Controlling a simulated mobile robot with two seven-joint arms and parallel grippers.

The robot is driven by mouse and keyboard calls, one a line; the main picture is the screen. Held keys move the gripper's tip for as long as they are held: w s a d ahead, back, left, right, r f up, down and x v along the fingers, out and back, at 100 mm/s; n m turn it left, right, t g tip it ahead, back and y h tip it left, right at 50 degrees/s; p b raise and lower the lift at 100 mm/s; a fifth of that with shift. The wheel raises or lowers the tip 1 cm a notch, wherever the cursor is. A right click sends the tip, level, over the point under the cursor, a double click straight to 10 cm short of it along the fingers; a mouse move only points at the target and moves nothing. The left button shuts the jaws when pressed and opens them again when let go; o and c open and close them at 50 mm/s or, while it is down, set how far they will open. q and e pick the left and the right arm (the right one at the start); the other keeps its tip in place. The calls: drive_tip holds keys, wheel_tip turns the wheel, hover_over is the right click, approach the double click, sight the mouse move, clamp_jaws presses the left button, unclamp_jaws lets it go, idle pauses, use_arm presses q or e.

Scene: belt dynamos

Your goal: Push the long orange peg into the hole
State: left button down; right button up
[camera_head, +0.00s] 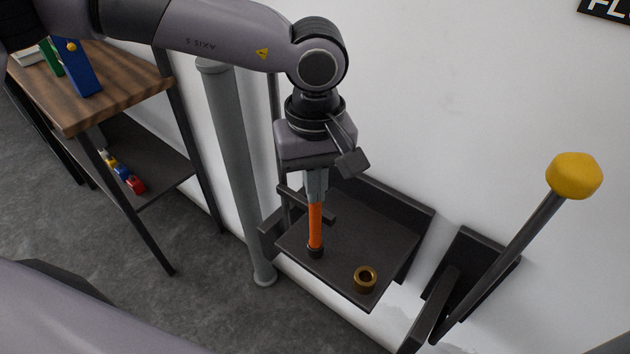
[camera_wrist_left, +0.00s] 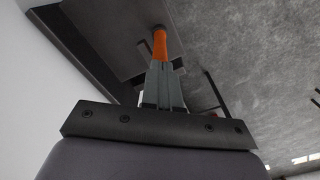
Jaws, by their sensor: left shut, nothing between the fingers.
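The long orange peg (camera_head: 316,225) stands upright on the dark wall tray (camera_head: 350,240). Its lower end sits in a black collar (camera_head: 315,251), which hides any hole there. My left gripper (camera_head: 316,198) points down, shut and empty, with its fingertips at the top end of the peg. They look in line with it and touching or very close; I cannot tell which. In the left wrist view the peg (camera_wrist_left: 159,45) shows beyond the closed fingertips (camera_wrist_left: 161,66). My right gripper is not in view.
A brass ring (camera_head: 365,279) lies on the tray, right of the peg. A lever with a yellow knob (camera_head: 574,176) stands at right. A grey pipe (camera_head: 237,170) and a wooden-topped shelf (camera_head: 100,95) stand at left. The tray has raised dark walls.

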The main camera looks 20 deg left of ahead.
use_arm(q)
drive_tip(key=shift+f, duration=0.1)
drive_tip(key=shift+r+p, duration=0.95)
drive_tip(key=shift+r, duration=0.6)
drive_tip(key=shift+r, duration=0.3)
wheel_tip(320, 180, up, 6)
drive_tip(key=shift+r, duration=0.15)
drive_tip(key=shift+s, duration=0.1)
